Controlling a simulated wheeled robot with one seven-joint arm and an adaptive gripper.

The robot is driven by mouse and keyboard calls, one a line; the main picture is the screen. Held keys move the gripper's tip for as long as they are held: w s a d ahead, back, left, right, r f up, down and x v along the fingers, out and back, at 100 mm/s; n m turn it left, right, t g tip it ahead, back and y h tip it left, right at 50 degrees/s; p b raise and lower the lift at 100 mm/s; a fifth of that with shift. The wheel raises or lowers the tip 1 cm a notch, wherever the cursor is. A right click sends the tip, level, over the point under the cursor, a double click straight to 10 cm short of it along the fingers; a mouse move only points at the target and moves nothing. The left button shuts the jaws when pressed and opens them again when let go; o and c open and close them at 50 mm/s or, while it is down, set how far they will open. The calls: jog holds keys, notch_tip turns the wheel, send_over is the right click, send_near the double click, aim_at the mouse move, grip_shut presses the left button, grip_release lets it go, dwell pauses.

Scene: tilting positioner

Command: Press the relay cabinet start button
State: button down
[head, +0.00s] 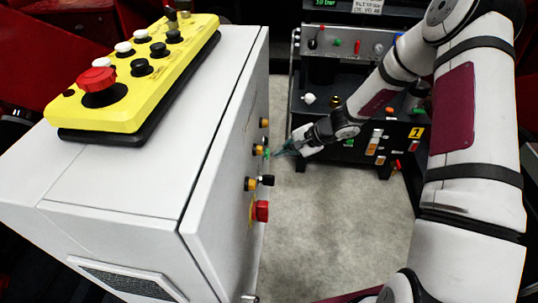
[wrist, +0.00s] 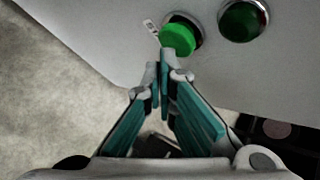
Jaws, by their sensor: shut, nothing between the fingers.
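The relay cabinet (head: 222,150) is a light grey box at the left in the head view, with several controls on its right-facing door. A green start button (head: 267,153) shows on that door, at the tip of my gripper (head: 279,153). In the wrist view the bright green button (wrist: 178,40) sits in a dark ring at the top centre. My gripper (wrist: 162,70) is shut and empty, its teal fingers pointing at the button. The fingertips are just below the button in the picture; I cannot tell whether they touch it.
A darker green round part (wrist: 243,20) sits right of the button. A red knob (head: 261,211) and a black knob (head: 267,180) stick out of the door. A yellow pendant (head: 150,75) lies on the cabinet. A dark control bench (head: 345,105) stands behind. Grey floor (head: 335,225) is clear.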

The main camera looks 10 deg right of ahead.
jog(key=shift+w+a+b, duration=0.15)
jog(key=shift+a+b, duration=0.15)
jog(key=shift+a, duration=0.2)
dwell(0.8)
jog(key=shift+d, duration=0.15)
jog(key=shift+s+d, duration=0.3)
jog(key=shift+d, duration=0.4)
jog(key=shift+s+d, duration=0.25)
jog(key=shift+d, duration=0.55)
jog(key=shift+s+d, duration=0.25)
jog(key=shift+d, duration=0.55)
jog(key=shift+s+d, duration=0.25)
jog(key=shift+d, duration=0.55)
